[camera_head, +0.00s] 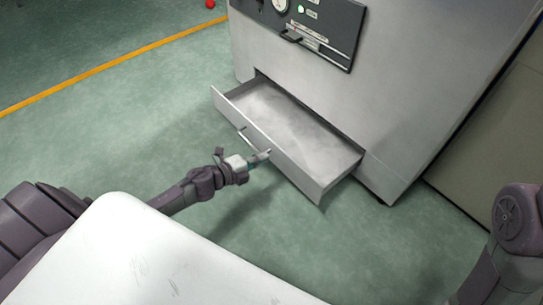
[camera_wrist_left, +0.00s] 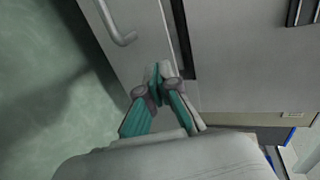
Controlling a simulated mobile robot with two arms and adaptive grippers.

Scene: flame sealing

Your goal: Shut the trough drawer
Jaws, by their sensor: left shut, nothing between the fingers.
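The trough drawer (camera_head: 274,146) is pulled out of the lower part of a grey metal cabinet (camera_head: 300,75). Its inside looks empty apart from pale smudges. A bar handle (camera_head: 247,139) is on its front; the handle also shows in the left wrist view (camera_wrist_left: 117,27). My left gripper (camera_head: 264,157) is shut and empty at the drawer front, just right of the handle. In the left wrist view its fingertips (camera_wrist_left: 160,70) are together against or very near the drawer front; I cannot tell if they touch. My right gripper is out of view; only part of that arm shows at the right edge.
A control panel (camera_head: 310,25) with a dial, a green light and a small lever is above the drawer. A yellow line (camera_head: 110,66) crosses the green floor. A small red ball (camera_head: 210,4) lies far back. Floor left of the drawer is clear.

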